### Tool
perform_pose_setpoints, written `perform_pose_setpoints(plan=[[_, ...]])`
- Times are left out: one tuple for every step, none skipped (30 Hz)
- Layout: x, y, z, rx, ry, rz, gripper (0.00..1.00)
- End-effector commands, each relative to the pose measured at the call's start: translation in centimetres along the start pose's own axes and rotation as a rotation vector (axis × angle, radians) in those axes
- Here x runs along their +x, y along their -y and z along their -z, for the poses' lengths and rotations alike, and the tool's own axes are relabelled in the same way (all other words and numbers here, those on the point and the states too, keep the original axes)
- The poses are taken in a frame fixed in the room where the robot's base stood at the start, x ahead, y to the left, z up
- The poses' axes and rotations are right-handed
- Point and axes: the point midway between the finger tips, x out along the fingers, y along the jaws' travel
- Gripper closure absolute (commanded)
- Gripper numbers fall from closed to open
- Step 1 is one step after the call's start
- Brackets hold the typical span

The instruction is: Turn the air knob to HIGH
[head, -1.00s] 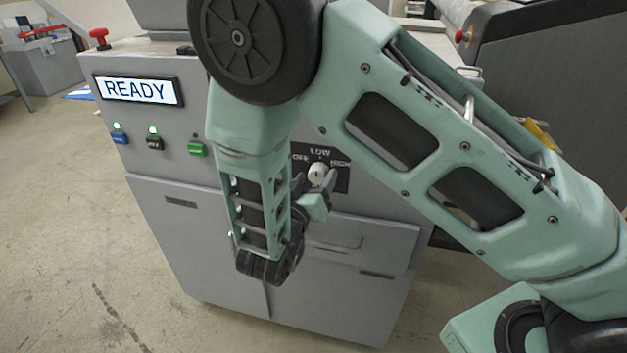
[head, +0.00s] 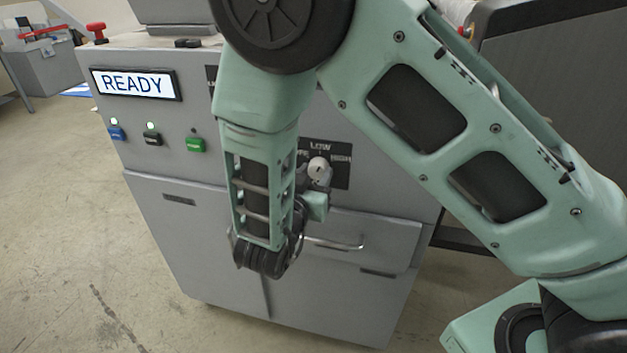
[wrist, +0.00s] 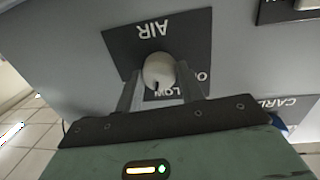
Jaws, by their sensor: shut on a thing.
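The air knob (head: 318,168) is a round off-white knob on a dark plate marked OFF, LOW and HIGH, on the front of the grey machine. In the wrist view the knob (wrist: 159,71) sits between my two fingers, under an upside-down AIR label. A small dark mark on its rim faces the LOW side; the HIGH word is hidden there. My gripper (wrist: 160,88) is shut on the knob, a finger at each side. In the head view my gripper (head: 317,186) is just below the knob, partly hidden by my arm.
The machine's display (head: 136,84) reads READY, with blue, black and green buttons below. A drawer handle (head: 335,244) is below the knob. A red mushroom button (head: 97,32) stands on the top left. Open floor lies at the left.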

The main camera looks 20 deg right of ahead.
Motion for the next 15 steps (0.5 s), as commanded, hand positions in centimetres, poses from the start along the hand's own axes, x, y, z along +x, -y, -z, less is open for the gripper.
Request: perform_pose_setpoints(plan=[[-0.02, -0.01, -0.31, 0.045, 0.006, 0.002, 0.84], [-0.02, -0.01, -0.32, 0.073, 0.009, 0.003, 0.84], [-0.02, -0.01, -0.32, 0.111, 0.012, 0.005, 0.84], [-0.01, -0.01, -0.30, 0.140, 0.015, 0.006, 0.84], [-0.01, -0.01, -0.29, 0.168, 0.018, 0.007, 0.84], [0.00, -0.03, -0.31, 0.205, 0.021, 0.008, 0.84], [0.00, -0.04, -0.31, 0.234, 0.024, 0.009, 0.84], [0.01, -0.06, -0.30, 0.262, 0.027, 0.010, 0.84], [0.01, -0.07, -0.31, 0.298, 0.031, 0.012, 0.84], [0.01, -0.08, -0.32, 0.325, 0.034, 0.013, 0.84], [0.00, -0.08, -0.30, 0.352, 0.037, 0.013, 0.84], [0.00, -0.08, -0.31, 0.387, 0.041, 0.015, 0.84], [-0.01, -0.08, -0.32, 0.411, 0.044, 0.016, 0.84], [-0.01, -0.08, -0.30, 0.435, 0.046, 0.017, 0.84], [-0.02, -0.09, -0.28, 0.467, 0.050, 0.018, 0.84]])
